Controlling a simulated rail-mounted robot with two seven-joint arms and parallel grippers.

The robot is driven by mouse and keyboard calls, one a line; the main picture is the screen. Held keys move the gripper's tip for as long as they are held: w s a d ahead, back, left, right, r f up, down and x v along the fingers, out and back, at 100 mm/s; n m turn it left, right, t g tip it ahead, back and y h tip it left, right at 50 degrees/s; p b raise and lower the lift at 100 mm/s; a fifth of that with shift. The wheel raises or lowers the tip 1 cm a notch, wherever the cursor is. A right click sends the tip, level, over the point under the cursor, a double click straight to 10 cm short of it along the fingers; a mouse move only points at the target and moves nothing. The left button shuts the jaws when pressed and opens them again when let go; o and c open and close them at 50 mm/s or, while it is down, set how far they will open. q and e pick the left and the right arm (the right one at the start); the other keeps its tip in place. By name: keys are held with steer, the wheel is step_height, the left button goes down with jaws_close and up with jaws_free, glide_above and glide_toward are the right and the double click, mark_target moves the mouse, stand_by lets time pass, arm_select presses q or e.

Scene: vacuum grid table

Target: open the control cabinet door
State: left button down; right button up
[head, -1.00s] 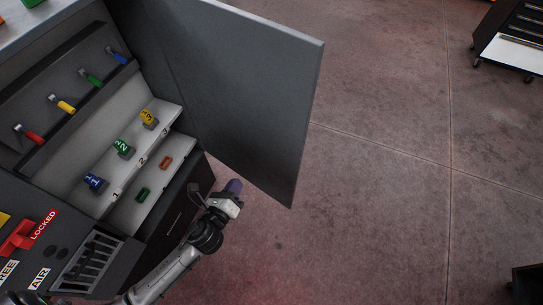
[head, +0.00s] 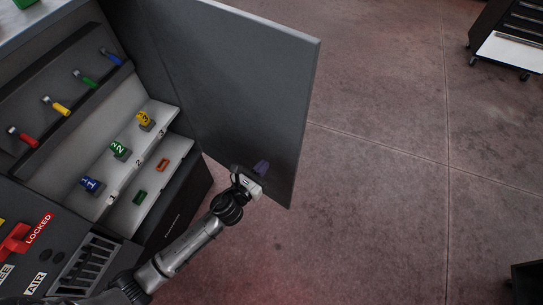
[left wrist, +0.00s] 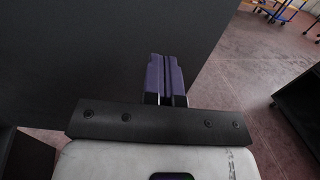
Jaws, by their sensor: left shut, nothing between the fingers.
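The control cabinet door (head: 235,85) is a grey panel that stands swung wide open to the right of the cabinet (head: 70,130). Its inner face is towards me, and the cabinet's shelves show. My left gripper (head: 262,168) is at the lower part of the door's inner face, near its free edge. In the left wrist view its purple fingers (left wrist: 165,76) are shut together with nothing between them, in front of the dark door panel (left wrist: 100,50). I cannot tell whether the fingertips touch the door. My right gripper is not in view.
Inside the cabinet are coloured-handled tools (head: 61,106) on a rack and numbered blocks (head: 119,149) on a shelf. A red LOCKED handle (head: 15,242) is at the lower left. Open floor (head: 385,150) lies right of the door. A dark cart (head: 510,45) stands at the far right.

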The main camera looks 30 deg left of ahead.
mark_target(276, 152)
arm_select(q)
steer(key=shift+w+d+b, duration=0.15)
steer(key=shift+w+d, duration=0.05)
steer(key=shift+w, duration=1)
steer(key=shift+w+d+b, duration=0.15)
steer(key=shift+w+d, duration=0.05)
steer(key=shift+w, duration=0.95)
